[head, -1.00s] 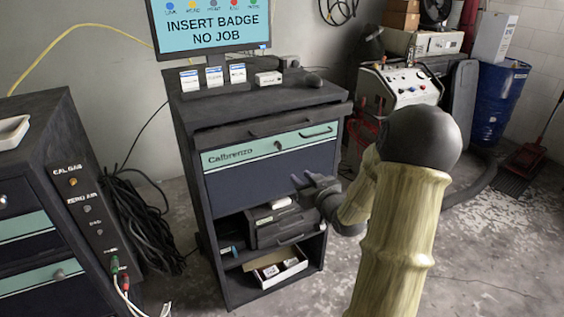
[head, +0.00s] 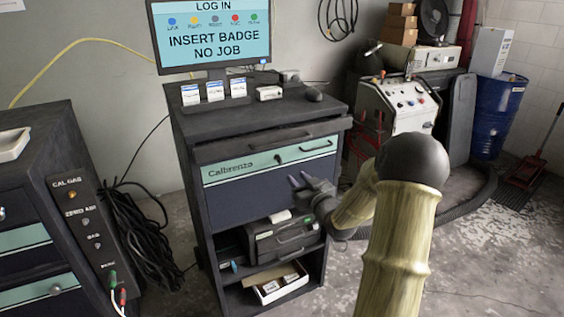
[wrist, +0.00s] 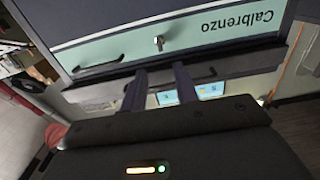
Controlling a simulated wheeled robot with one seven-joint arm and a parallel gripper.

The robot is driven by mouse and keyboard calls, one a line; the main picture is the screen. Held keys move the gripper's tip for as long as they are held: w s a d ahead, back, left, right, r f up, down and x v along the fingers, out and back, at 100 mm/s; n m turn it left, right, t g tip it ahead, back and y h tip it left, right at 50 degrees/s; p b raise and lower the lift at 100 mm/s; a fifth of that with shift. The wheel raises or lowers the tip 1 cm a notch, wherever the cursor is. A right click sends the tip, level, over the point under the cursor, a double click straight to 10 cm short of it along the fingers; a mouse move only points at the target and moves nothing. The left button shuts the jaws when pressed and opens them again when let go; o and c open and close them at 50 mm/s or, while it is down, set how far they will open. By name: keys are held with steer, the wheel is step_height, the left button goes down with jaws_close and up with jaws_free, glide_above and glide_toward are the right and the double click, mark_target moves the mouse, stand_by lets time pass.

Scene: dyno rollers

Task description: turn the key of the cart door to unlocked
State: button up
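The cart (head: 186,150) is dark, with a door (head: 240,195) that has a teal band lettered "Calbrenzo". A small key (head: 278,159) sits in the teal band, left of a dark handle. The wrist view shows the band upside down, with the metal key (wrist: 158,42) near its middle, its long side roughly upright in that picture. Whether it stands at locked or unlocked I cannot tell. My gripper (head: 299,179) is in front of the door, below and right of the key. In the wrist view its two fingers (wrist: 159,69) are apart and empty, not touching the key.
A monitor (head: 210,36) reading "INSERT BADGE NO JOB" stands above the cart. A side cabinet (head: 35,170) with hoses stands at left. A white control panel unit (head: 397,103) and a blue barrel (head: 497,115) are at right. Open shelves lie below the door.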

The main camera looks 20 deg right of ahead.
mark_target(281, 161)
steer(key=w+p, duration=0.1)
steer(key=w, duration=1)
steer(key=shift+w+a, duration=0.15)
steer(key=shift+w, duration=0.1)
jaws_close()
